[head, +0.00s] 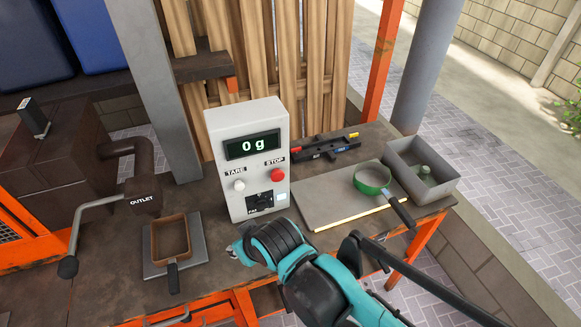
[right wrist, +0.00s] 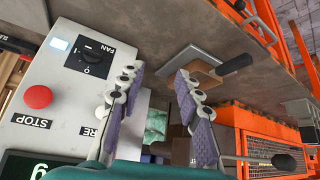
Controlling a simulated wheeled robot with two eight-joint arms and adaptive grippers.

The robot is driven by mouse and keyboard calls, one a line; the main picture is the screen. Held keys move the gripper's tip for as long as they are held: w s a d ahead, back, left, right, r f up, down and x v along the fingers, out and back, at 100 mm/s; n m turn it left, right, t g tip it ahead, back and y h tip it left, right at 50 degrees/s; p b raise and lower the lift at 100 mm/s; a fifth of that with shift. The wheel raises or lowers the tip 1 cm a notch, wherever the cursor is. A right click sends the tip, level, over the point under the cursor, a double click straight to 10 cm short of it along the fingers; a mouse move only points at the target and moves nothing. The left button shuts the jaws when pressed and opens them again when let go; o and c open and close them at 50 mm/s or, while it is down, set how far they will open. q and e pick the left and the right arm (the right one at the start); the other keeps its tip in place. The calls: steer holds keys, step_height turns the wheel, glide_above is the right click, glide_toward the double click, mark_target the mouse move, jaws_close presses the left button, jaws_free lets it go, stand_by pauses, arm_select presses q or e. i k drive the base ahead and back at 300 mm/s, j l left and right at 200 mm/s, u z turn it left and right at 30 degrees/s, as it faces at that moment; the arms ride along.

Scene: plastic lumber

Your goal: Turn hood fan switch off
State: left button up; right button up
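The white control box (head: 247,170) stands on the workbench. Its black fan switch (head: 261,201) is low on the front face. In the right wrist view the fan switch (right wrist: 92,56) is a rotary knob on a black plate, with "FAN" and "0" marks. I cannot tell surely which mark it points to. My right gripper (head: 238,247) is in front of the box's base, lower left of the switch. In the wrist view its padded fingers (right wrist: 160,72) are spread with nothing between them, the switch lying beside them, apart. My left gripper is not in view.
The box has a display reading 0 g (head: 252,145), a red STOP button (head: 277,175) and a white TARE button (head: 239,185). A brown frame mould (head: 170,240) and OUTLET pipe (head: 128,200) are to the left. A green-ringed tool (head: 372,180) and grey tray (head: 440,187) are to the right.

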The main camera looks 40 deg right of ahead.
mark_target(260, 205)
steer(key=z, duration=1.1)
